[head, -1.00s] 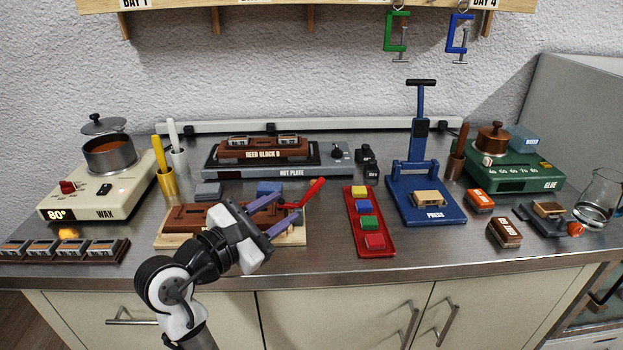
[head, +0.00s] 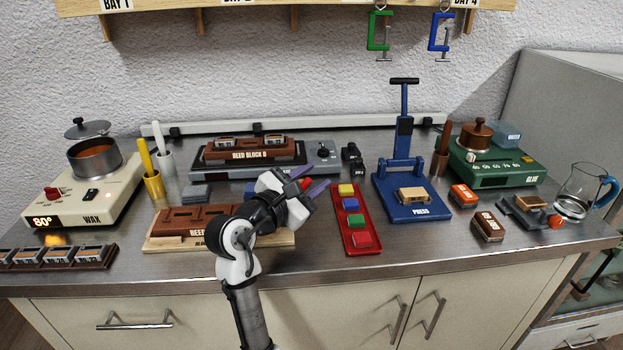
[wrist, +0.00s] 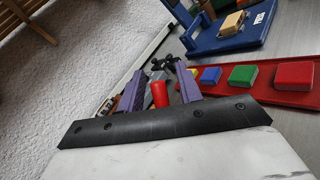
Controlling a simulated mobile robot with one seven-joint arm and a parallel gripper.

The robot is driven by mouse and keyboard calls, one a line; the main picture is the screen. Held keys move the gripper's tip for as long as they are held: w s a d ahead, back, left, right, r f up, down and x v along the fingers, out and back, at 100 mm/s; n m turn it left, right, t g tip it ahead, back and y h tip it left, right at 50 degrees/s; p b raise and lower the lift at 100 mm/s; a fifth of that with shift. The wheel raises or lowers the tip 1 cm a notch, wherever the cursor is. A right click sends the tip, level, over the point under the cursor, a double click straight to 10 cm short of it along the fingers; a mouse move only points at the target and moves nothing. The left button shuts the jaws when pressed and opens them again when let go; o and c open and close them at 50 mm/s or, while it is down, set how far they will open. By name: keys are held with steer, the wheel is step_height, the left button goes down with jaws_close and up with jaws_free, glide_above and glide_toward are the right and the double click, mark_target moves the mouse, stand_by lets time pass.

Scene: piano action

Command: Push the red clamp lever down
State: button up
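The red clamp lever (head: 307,184) is mostly hidden behind my gripper in the head view; only a bit of red shows. In the wrist view its red handle end (wrist: 160,94) stands between my two purple fingers, with a gap on each side. My gripper (head: 322,188) is open, and it also shows in the wrist view (wrist: 160,90). The brown reed block (head: 190,220) sits on a pale wooden base (head: 160,243), left of and behind my arm. The lever's foot is hidden by my arm.
The red tray (head: 366,247) with several coloured blocks lies just right of my gripper. The blue press (head: 405,212) stands further right. The hot plate (head: 240,177) with another reed block is behind. Free counter lies in front of the tray.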

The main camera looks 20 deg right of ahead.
jaws_close()
steer(key=a+r+n+t+h+p, duration=0.1)
steer(key=n+p, duration=0.1)
steer(key=p, duration=0.1)
steer(key=shift+w+a, duration=0.15)
stand_by(0.3)
jaws_free()
